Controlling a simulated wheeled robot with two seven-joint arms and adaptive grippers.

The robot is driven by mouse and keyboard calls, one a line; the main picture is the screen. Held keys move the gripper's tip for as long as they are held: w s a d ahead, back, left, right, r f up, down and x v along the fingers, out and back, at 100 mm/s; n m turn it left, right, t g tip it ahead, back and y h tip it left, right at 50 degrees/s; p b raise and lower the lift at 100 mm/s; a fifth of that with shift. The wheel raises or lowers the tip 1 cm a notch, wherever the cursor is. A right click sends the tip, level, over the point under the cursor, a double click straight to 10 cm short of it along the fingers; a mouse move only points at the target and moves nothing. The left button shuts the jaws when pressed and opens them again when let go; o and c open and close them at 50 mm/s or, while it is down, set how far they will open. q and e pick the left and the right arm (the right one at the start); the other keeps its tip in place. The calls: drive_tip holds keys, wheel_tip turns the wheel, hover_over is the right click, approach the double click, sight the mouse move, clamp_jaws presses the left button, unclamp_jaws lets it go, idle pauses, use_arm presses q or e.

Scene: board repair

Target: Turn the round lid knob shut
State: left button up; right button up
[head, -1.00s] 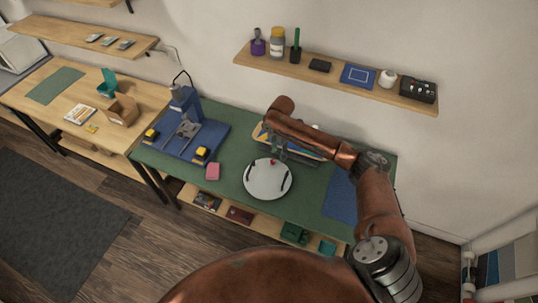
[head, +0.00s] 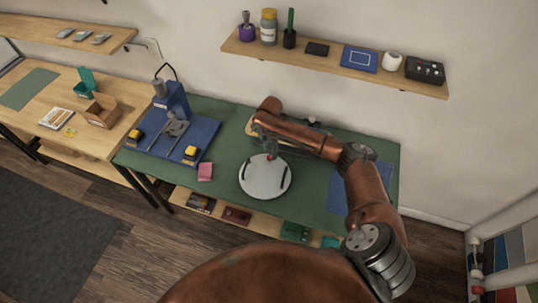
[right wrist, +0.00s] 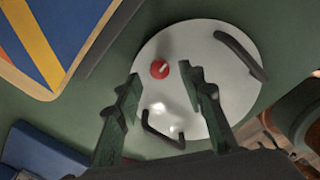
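A round pale lid (head: 262,180) lies on the green bench mat. In the right wrist view the lid (right wrist: 225,80) carries two dark curved handles and a small red knob (right wrist: 159,69) with a light mark, near its edge. The knob also shows in the head view (head: 269,157). My right gripper (right wrist: 162,80) is open, its two green-grey fingers spread on either side of the knob's line. No contact with the knob shows. In the head view my right gripper (head: 269,148) hangs just above the knob, partly hidden by my arm. My left gripper is out of view.
A blue-based press stand (head: 176,138) with yellow-topped blocks stands left of the lid. A striped board, partly behind my arm, lies at the back. A blue mat (head: 378,190) is at the right.

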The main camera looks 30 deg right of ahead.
sight(270, 156)
drive_tip(key=shift+f, duration=1.55)
drive_tip(key=shift+c, duration=0.3)
clamp_jaws()
